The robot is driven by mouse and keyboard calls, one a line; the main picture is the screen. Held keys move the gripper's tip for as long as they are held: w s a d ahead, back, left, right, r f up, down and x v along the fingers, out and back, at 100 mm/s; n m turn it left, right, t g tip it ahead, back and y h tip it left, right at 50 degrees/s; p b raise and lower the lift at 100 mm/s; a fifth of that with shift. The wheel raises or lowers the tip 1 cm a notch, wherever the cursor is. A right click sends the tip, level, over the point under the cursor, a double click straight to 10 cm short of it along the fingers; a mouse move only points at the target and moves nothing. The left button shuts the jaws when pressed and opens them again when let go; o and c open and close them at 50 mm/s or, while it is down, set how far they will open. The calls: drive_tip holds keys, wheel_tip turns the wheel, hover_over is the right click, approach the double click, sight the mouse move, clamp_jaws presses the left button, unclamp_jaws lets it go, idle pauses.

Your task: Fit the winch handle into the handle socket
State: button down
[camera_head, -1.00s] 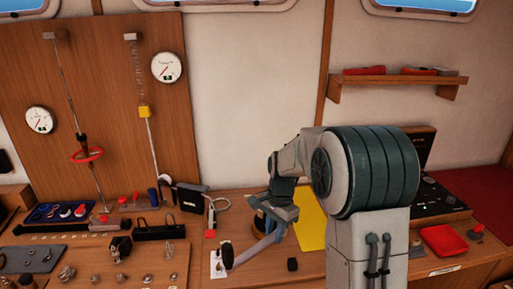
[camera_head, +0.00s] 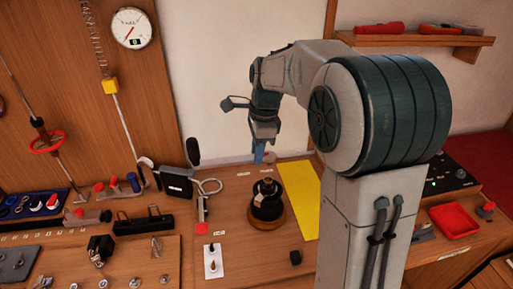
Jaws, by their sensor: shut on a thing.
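My gripper (camera_head: 260,154) is above the winch, pointing down and shut on the winch handle. The handle's black grip (camera_head: 193,152) stands upright to the left of it, in front of the wall. Its pale arm is hard to tell from the wall and bench edge behind. The winch (camera_head: 267,205) is a black drum on a round wooden base on the bench. The handle socket is presumably in its top (camera_head: 267,186); the opening is too small to make out. The handle is apart from the winch, with a gap below the fingers.
A white plate (camera_head: 213,260) with a small pin lies front left of the winch.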

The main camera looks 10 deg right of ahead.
drive_tip(key=shift+f+b, duration=1.8)
drive_tip(key=shift+f, duration=0.8)
drive_tip(key=shift+a+f, duration=0.1)
drive_tip(key=shift+f, duration=0.1)
drive_tip(key=shift+f+b, duration=0.65)
drive_tip(key=shift+f, duration=0.5)
drive_tip(key=c, duration=0.8)
unclamp_jaws()
wheel_tip(320, 180, up, 5)
drive_tip(key=p, duration=0.4)
drive_tip(key=shift+r, duration=0.15)
